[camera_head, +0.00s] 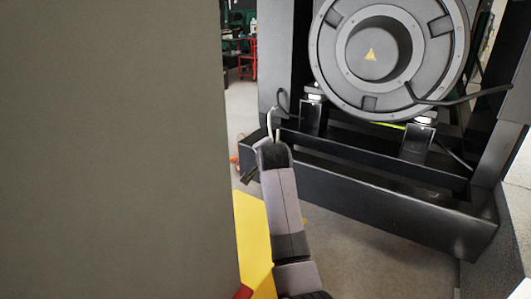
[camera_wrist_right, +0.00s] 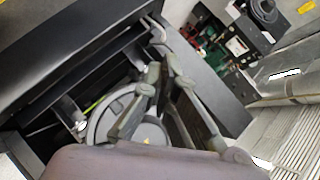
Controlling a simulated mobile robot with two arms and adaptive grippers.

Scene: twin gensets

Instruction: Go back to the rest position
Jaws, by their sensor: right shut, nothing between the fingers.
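My right arm reaches up from the bottom of the head view, and its gripper (camera_head: 272,135) is at the arm's far end, small and partly hidden by the wrist. In the right wrist view the two fingers of the right gripper (camera_wrist_right: 163,72) converge toward their tips, with nothing held between them. The gripper is shut and empty. In the head view it is in front of the left side of the genset's black base frame (camera_head: 370,205); I cannot tell whether it touches it. My left gripper is not in view.
A large grey-brown panel (camera_head: 110,150) fills the left of the head view. A round grey genset housing (camera_head: 335,65) with a warning sign stands at upper right. A yellow floor area (camera_head: 252,235) lies between panel and arm. A red cart (camera_head: 247,62) is far behind.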

